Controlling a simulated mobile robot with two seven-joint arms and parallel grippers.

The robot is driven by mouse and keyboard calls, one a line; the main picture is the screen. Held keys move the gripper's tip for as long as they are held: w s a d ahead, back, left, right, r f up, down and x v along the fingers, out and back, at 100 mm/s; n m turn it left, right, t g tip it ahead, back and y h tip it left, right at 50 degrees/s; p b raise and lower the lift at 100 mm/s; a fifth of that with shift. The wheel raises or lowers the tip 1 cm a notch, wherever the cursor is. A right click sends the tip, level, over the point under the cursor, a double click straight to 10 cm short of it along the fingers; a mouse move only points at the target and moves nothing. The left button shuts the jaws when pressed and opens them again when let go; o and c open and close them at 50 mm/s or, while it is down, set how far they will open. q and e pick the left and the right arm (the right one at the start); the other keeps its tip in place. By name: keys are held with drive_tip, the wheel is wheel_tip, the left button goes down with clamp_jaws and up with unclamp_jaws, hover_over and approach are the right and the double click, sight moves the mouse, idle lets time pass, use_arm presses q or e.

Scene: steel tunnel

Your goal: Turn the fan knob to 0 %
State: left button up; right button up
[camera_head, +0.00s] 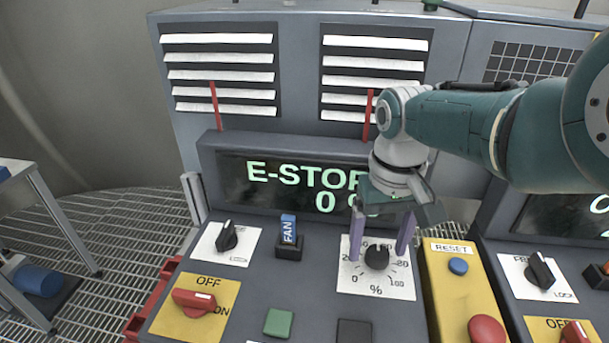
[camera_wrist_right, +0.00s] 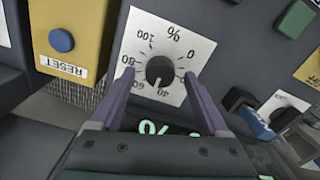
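The fan knob (camera_head: 377,257) is a round black knob on a white dial plate (camera_head: 403,290) marked 0 to 100 with a % sign. Its pointer faces up toward the display, around the middle of the scale; the exact value is hard to read. In the right wrist view the knob (camera_wrist_right: 159,70) sits between the fingertips. My right gripper (camera_head: 381,246) is open, with its purple fingers on either side of the knob. Gaps show between the fingers (camera_wrist_right: 159,75) and the knob. The display (camera_head: 300,187) reads E-STOP and 0, partly hidden by my right arm. My left gripper is out of view.
A yellow panel (camera_head: 446,300) with a blue RESET button (camera_head: 458,266) and a red button (camera_head: 486,330) stands right of the dial. A blue FAN switch (camera_head: 288,230), a black selector (camera_head: 227,236) and a red OFF/ON switch (camera_head: 194,301) are to the left.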

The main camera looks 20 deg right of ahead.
sight(377, 250)
wheel_tip(377, 250, up, 10)
drive_tip(key=p, duration=0.5)
drive_tip(key=shift+f, duration=0.1)
idle(0.4)
